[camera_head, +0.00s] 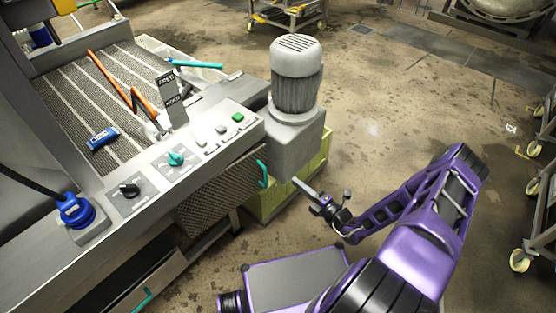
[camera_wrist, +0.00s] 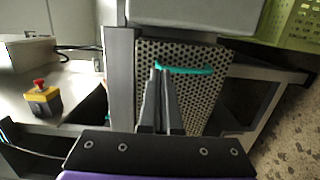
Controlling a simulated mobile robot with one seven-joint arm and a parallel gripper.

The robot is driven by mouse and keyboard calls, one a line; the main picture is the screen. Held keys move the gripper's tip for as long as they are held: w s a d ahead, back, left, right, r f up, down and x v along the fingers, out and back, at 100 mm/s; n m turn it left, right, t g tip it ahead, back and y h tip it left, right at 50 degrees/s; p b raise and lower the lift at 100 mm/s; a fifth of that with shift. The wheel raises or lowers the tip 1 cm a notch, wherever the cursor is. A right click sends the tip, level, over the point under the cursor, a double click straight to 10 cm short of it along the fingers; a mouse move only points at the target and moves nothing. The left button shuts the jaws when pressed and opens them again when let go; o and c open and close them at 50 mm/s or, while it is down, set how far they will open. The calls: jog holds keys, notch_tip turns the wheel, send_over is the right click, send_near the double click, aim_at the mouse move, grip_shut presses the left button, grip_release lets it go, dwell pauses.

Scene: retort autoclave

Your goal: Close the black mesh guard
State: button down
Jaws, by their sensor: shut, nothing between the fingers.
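The black mesh guard (camera_head: 215,196) is a dark perforated panel below the control panel, on the machine's near side. Its teal handle (camera_head: 263,174) is at the guard's right end. In the wrist view the guard (camera_wrist: 203,92) fills the middle, with the teal handle (camera_wrist: 190,70) across its upper part. How far the guard stands open I cannot tell. My gripper (camera_head: 296,182) is shut and empty, a little to the right of the handle and apart from it. In the wrist view the fingertips (camera_wrist: 160,73) overlap the handle's left end and hide part of the mesh.
A grey motor (camera_head: 297,80) stands on a housing beside the guard, above a green crate (camera_head: 292,188). The control panel (camera_head: 190,150) carries knobs and buttons. A red and yellow emergency stop (camera_wrist: 41,98) shows at left in the wrist view.

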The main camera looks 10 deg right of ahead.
aim_at(265, 157)
jog(key=x, duration=1.4)
jog(key=shift+f, duration=0.15)
